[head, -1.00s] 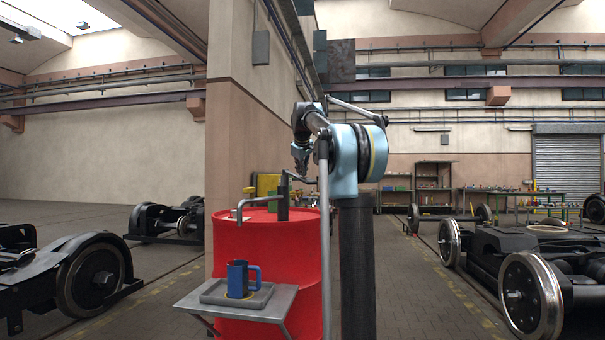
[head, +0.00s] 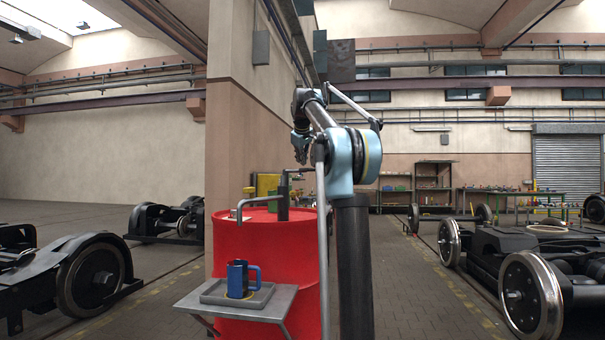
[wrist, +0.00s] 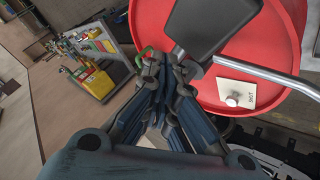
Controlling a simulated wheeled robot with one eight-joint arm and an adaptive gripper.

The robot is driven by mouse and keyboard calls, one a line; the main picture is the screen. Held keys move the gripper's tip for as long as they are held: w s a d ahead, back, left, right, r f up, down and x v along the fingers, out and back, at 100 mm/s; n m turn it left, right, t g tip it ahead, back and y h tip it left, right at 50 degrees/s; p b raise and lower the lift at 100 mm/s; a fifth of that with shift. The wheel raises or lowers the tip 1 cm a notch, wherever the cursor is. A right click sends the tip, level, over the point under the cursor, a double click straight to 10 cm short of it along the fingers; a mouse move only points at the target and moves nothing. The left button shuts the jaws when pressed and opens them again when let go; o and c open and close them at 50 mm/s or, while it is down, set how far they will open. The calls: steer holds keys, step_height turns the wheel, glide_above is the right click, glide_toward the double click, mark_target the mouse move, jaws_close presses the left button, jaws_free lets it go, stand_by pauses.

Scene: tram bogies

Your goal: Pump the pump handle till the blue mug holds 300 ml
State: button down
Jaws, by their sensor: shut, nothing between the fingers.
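The blue mug (head: 237,279) stands upright on a grey tray below the pump's spout (head: 241,207). Its inside and water level cannot be seen. The dark pump (head: 283,205) sits on top of a red drum, and its pump handle (head: 299,170) reaches right from the top, near level. In the head view my gripper (head: 300,148) is just above the handle. In the wrist view my gripper (wrist: 162,62) is shut and empty, its fingertips close beside the dark pump parts (wrist: 215,30). I cannot tell whether they touch the handle.
The red drum (head: 262,255) stands beside a wall corner. The grey tray (head: 215,292) rests on a small bracket table (head: 190,302). A white card (wrist: 238,93) lies on the drum top. Bogies (head: 500,265) stand right and left; a workbench is behind.

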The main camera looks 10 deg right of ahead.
steer(key=shift+r, duration=0.3)
steer(key=shift+r, duration=2.35)
